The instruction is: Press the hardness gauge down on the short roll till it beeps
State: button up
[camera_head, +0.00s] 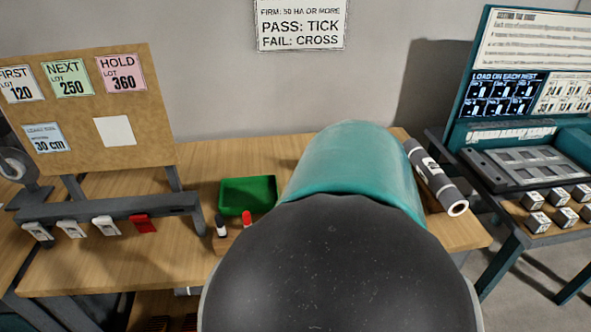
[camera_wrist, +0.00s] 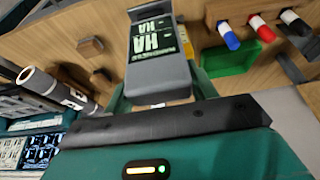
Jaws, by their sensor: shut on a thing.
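My gripper (camera_wrist: 162,98) is shut on the hardness gauge (camera_wrist: 150,68), a grey block with a dark face marked HA, in the wrist view. A grey roll (camera_head: 428,168) with a white label and pale ends lies at the table's right side in the head view. It also shows at the left of the wrist view (camera_wrist: 50,88), apart from the gauge. I cannot tell whether it is the short one. No reading or tip of the gauge is visible. In the head view my own arm hides the gripper, the gauge and the table's middle.
A green tray (camera_head: 247,195) and capped markers (camera_head: 247,219) stand left of my arm. A board (camera_head: 95,110) with lot cards and a rail (camera_head: 110,207) of tags is at the left. A teal station (camera_head: 525,130) with small boxes is at the right.

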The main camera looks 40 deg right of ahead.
jog(key=o, duration=0.5)
jog(key=shift+c, duration=1.3)
jog(key=shift+r, duration=1.55)
